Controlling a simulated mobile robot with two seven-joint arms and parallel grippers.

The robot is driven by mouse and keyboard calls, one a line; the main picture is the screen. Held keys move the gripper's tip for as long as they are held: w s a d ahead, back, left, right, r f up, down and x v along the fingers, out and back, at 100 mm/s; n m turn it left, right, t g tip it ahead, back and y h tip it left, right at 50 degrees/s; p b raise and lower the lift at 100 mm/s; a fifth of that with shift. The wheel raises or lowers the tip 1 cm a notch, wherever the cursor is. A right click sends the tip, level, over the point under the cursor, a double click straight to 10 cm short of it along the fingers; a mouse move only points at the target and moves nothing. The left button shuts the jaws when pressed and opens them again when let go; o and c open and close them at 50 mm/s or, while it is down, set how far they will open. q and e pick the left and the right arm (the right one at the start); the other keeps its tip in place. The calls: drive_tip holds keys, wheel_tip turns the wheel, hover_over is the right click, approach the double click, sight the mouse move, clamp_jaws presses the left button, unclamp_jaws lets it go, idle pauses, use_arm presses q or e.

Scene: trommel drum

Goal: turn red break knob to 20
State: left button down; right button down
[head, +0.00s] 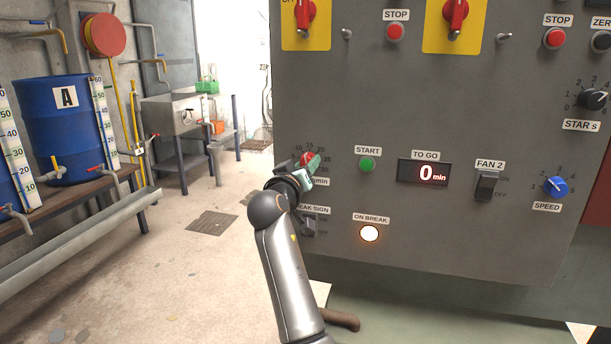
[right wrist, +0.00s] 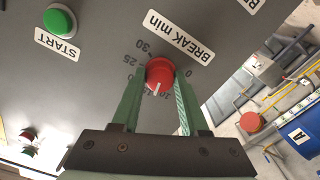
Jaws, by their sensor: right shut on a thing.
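The red break knob (head: 306,158) is on the grey control panel, above its partly covered "BREAK min" label. In the right wrist view the red knob (right wrist: 160,71) shows upside down inside a number scale. Its white pointer mark faces the low-middle numbers, near 10; the exact value is hard to read because the fingers hide part of the scale. My right gripper (head: 309,170) is at the panel, and its two green fingers (right wrist: 158,84) are shut on either side of the knob. My left gripper is in neither view.
A green START button (head: 367,164), a TO GO display (head: 424,173) reading 0 min and a lit ON BREAK lamp (head: 369,233) are right of the knob. A break sign switch (head: 309,227) sits below it. Open floor lies left of the panel.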

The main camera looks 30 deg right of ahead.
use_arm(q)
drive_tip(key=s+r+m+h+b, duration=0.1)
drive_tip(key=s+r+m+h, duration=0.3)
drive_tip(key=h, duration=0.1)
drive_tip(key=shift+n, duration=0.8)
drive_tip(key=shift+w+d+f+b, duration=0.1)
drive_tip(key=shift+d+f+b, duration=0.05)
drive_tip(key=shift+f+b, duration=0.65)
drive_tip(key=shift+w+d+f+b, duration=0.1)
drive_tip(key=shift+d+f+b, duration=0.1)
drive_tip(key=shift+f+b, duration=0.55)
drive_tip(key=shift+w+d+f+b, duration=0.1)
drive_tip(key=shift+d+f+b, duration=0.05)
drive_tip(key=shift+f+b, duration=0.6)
use_arm(e)
drive_tip(key=shift+m, duration=5.2)
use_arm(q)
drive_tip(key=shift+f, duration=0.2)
use_arm(e)
drive_tip(key=shift+c, duration=2.1)
unclamp_jaws()
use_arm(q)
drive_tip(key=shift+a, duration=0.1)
use_arm(e)
drive_tip(key=shift+s, duration=0.1)
